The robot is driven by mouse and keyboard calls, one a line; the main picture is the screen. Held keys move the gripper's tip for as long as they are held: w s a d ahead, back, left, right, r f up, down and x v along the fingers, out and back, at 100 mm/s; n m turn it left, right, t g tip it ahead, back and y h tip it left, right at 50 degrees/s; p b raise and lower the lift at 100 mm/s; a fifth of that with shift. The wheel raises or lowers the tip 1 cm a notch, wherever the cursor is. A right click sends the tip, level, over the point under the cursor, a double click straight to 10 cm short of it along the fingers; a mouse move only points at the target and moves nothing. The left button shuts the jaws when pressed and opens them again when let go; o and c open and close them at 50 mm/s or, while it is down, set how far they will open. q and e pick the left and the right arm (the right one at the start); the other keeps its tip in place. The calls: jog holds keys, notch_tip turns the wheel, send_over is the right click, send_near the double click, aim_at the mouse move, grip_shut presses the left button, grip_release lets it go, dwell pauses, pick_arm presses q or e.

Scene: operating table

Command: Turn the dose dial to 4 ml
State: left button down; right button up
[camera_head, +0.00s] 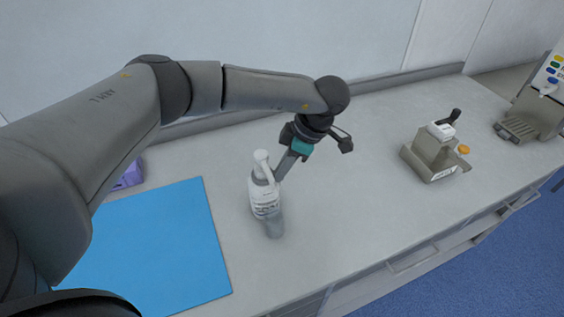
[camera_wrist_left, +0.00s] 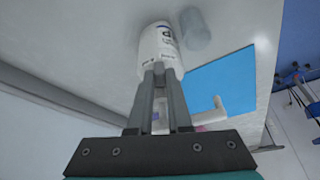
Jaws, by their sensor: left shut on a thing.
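A white bottle-top dispenser (camera_head: 264,196) with printed markings and a pale spout-like top stands on the counter, above a grey see-through lower part (camera_head: 273,228). My left gripper (camera_head: 277,175) reaches it from the upper right and is shut on its upper part, below the pale top. In the left wrist view, the narrow fingers (camera_wrist_left: 159,70) meet at the white dispenser body (camera_wrist_left: 158,48), and the pale spout (camera_wrist_left: 211,112) shows to their right. The fingers hide part of the grip, and I cannot read the dose dial's setting. My right gripper is out of view.
A blue mat (camera_head: 165,250) lies left of the dispenser, with a purple object (camera_head: 127,177) behind it. A beige device (camera_head: 432,157) with an orange cap (camera_head: 463,149) stands to the right, and another machine (camera_head: 535,112) beyond. The counter between is clear.

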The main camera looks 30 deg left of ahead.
pick_arm(q)
jog(key=shift+s+d+m+t, duration=0.1)
jog(key=shift+s+m+t, duration=0.2)
jog(key=shift+m, duration=0.45)
jog(key=shift+s+d+m+t, duration=0.1)
jog(key=shift+s+m+t, duration=0.2)
jog(key=shift+m, duration=0.45)
jog(key=c, duration=0.8)
grip_release()
jog(key=shift+c, duration=0.2)
jog(key=b+v, duration=0.1)
jog(key=v, duration=1.4)
jog(key=shift+s+r+b, duration=0.15)
jog(key=shift+s+b, duration=0.05)
jog(key=shift+b, duration=0.1)
jog(key=shift+d, duration=0.1)
